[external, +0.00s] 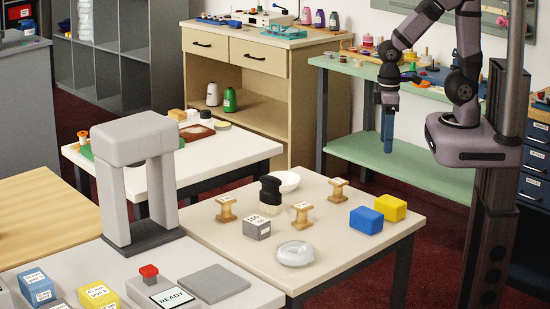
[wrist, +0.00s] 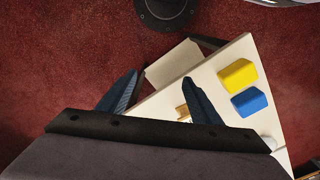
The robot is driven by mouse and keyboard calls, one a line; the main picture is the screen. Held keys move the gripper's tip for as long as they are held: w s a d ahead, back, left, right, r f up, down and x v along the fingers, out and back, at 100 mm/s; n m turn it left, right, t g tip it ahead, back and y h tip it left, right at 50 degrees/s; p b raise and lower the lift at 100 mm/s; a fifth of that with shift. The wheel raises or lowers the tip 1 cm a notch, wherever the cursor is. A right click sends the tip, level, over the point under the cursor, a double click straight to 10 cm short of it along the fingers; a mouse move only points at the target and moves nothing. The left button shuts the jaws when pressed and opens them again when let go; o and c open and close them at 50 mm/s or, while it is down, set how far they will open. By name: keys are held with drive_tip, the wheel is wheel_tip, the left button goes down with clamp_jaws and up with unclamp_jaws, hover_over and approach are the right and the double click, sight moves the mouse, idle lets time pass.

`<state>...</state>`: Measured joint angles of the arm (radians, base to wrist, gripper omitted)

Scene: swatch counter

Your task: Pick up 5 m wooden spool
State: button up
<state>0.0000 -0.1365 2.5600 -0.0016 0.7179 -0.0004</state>
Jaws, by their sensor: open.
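Three wooden spools with pale labels stand on the beige table in the external view: one at the left (external: 227,209), one at the front (external: 301,214) and one at the back right (external: 338,189). Their labels are too small to read, so I cannot tell which is the 5 m one. My gripper (external: 387,135) points down, empty, behind and to the right of the table and well above its level. In the wrist view my gripper (wrist: 160,82) has its blue fingers apart. A bit of one wooden spool (wrist: 183,112) shows beside the right finger, mostly hidden.
The beige table (external: 350,245) also holds a blue block (external: 367,219), a yellow block (external: 391,207), a grey labelled cube (external: 257,227), a black-handled stamp or brush (external: 270,195), a white bowl (external: 287,181) and a clear round dish (external: 295,254). A green shelf unit (external: 425,165) stands behind my gripper.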

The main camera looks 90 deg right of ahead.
drive_tip(key=shift+r, duration=0.1)
wheel_tip(320, 180, up, 5)
drive_tip(key=w+f+t+h+b, duration=0.1)
drive_tip(key=w+t+h+b, duration=0.15)
drive_tip(key=w+b, duration=0.75)
drive_tip(key=m+t+h+b, duration=0.45)
drive_tip(key=t+b, duration=0.35)
drive_tip(key=t, duration=0.2)
hover_over(229, 200)
drive_tip(key=s+a, duration=0.1)
drive_tip(key=s, duration=0.1)
drive_tip(key=shift+m+g+y, duration=0.25)
drive_tip(key=shift+m+y, duration=0.2)
drive_tip(key=shift+y, duration=0.05)
wheel_tip(229, 200, down, 13)
drive_tip(key=shift+w+f, duration=0.1)
drive_tip(key=shift+p+x, duration=1.4)
drive_tip(key=shift+x, duration=2.2)
